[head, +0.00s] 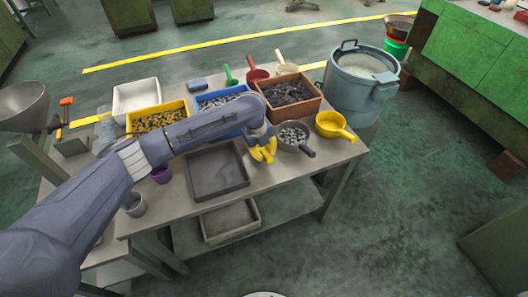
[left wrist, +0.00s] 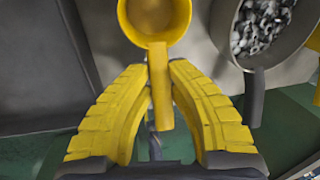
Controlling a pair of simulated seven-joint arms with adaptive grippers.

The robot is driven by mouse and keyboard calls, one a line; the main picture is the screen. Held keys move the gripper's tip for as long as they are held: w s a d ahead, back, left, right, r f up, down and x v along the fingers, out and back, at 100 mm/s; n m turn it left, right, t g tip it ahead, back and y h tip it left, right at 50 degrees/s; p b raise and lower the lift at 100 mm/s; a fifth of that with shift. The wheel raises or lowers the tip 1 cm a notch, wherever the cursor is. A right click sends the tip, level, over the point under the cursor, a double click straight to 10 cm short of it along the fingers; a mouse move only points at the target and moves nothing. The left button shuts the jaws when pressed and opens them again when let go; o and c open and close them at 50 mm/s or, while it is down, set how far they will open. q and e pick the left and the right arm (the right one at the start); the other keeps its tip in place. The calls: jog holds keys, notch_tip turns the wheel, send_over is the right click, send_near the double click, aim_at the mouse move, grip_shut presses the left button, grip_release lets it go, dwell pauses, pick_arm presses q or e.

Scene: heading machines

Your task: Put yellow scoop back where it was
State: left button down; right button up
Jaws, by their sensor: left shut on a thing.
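My left gripper (head: 264,152) has yellow fingers and is over the front of the table, beside the grey tray. In the left wrist view the gripper (left wrist: 155,100) is shut on the handle of a small yellow scoop (left wrist: 160,85), with the scoop's round cup beyond the fingertips. In the head view this scoop is hard to tell from the yellow fingers. A larger yellow scoop (head: 330,124) rests at the table's right end. A grey pan (head: 306,151) holding metal pieces lies between them; it also shows in the left wrist view (left wrist: 254,100). My right gripper is not in view.
An empty dark grey tray (head: 219,194) lies left of the gripper. Behind stand a yellow bin (head: 131,121), a blue bin (head: 200,97) and a brown bin (head: 311,108) of parts. Green (head: 229,72), red (head: 252,64) and cream (head: 283,60) scoops are at the back. A large bucket (head: 352,105) stands right.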

pick_arm(q)
jog(key=shift+f, duration=0.15)
jog(key=c, duration=1.3)
grip_release()
jog(key=shift+c, duration=0.2)
jog(key=v, duration=1.2)
